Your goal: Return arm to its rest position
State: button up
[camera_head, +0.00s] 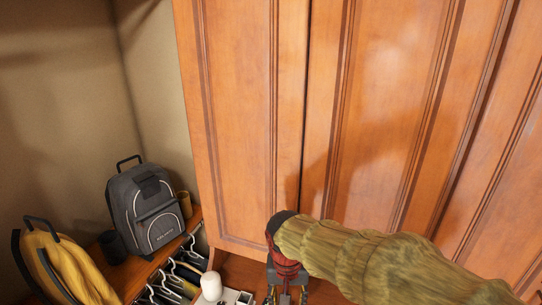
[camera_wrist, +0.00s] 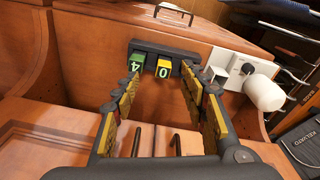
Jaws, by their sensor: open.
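My arm (camera_head: 380,262), in a rough yellow-green covering, reaches in from the lower right of the head view, in front of the wooden cabinet doors. My gripper (camera_wrist: 160,88) is open, with its two dark, yellow-padded fingers apart and nothing held between them. It points at a wooden panel. In the head view, it hangs low at the bottom edge, partly cut off. Just beyond the fingertips in the wrist view is a dark bar (camera_wrist: 170,50) with a green block marked 4 (camera_wrist: 136,60) and a yellow block marked 0 (camera_wrist: 164,67).
Tall wooden cabinet doors (camera_head: 240,110) fill the right of the head view. A grey backpack (camera_head: 148,215) and a yellow bag (camera_head: 62,265) stand at left. Black hangers (camera_head: 178,278) hang low. A white cylinder (camera_wrist: 263,92) juts out right of my gripper.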

jog(key=s+d+f+t+b, duration=0.2)
jog(key=s+d+f+b, duration=0.1)
jog(key=s+d+b, duration=0.4)
jog(key=s+d+f+n+t+b, duration=0.1)
jog(key=s+d+f+t+b, duration=0.1)
jog(key=s+d+b, duration=0.5)
jog(key=s+f+b, duration=0.1)
jog(key=b, duration=0.4)
jog(key=shift+s+d+f+t+y, duration=0.25)
jog(key=shift+s+f+t+y, duration=0.05)
jog(key=shift+s+f, duration=0.05)
